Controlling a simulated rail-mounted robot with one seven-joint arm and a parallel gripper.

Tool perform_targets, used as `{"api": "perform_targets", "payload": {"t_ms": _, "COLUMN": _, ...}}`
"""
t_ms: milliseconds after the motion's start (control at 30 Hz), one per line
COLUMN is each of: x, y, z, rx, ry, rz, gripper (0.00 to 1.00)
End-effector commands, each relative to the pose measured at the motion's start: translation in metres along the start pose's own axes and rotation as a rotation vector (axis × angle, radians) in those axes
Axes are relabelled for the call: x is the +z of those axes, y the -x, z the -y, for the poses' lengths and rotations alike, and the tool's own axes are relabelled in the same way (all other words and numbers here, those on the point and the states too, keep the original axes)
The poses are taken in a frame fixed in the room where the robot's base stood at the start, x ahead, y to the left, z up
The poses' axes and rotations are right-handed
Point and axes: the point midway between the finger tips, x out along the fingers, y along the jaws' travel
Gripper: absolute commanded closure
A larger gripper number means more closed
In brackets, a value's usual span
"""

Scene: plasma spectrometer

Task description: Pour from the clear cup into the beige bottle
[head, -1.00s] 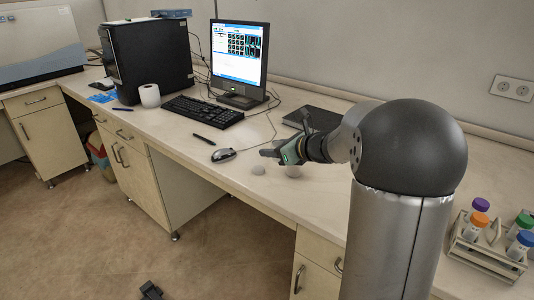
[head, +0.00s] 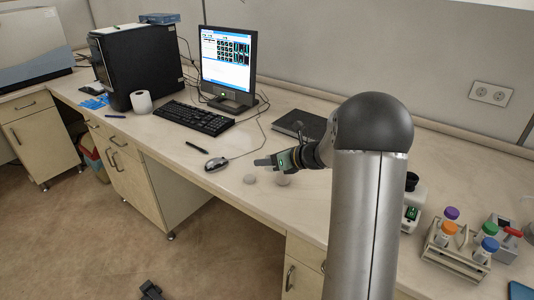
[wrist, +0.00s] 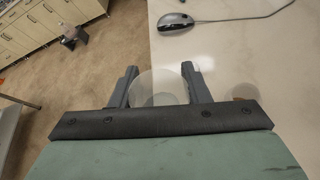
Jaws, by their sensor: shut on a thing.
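The clear cup (wrist: 160,84) is see-through and sits between the two fingers of my gripper (wrist: 160,92) in the wrist view, with both fingers against its sides. My gripper also shows in the head view (head: 262,162), low over the bench near its front edge. A round beige thing, apparently the beige bottle (wrist: 244,91), stands just right of the right finger in the wrist view, partly hidden by the gripper body. In the head view it seems to be the pale shape (head: 283,179) under my gripper. Another small pale disc (head: 250,179) lies below the fingertips; I cannot tell what it is.
A mouse (head: 216,164), pen (head: 197,147), keyboard (head: 193,117) and monitor (head: 228,65) are to the left. A dark flat object (head: 300,123) lies behind my gripper. A rack of capped tubes (head: 453,262) stands at the right. The bench edge is close to the cup.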

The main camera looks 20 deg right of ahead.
Motion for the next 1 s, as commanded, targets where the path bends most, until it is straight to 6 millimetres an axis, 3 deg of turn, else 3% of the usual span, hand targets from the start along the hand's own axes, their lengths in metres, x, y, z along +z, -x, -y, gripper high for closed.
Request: {"api": "perform_targets", "payload": {"t_ms": 1000, "x": 0.002, "y": -0.006, "z": 0.031, "rx": 0.171, "ry": -0.398, "rz": -0.091, "gripper": 0.8}}
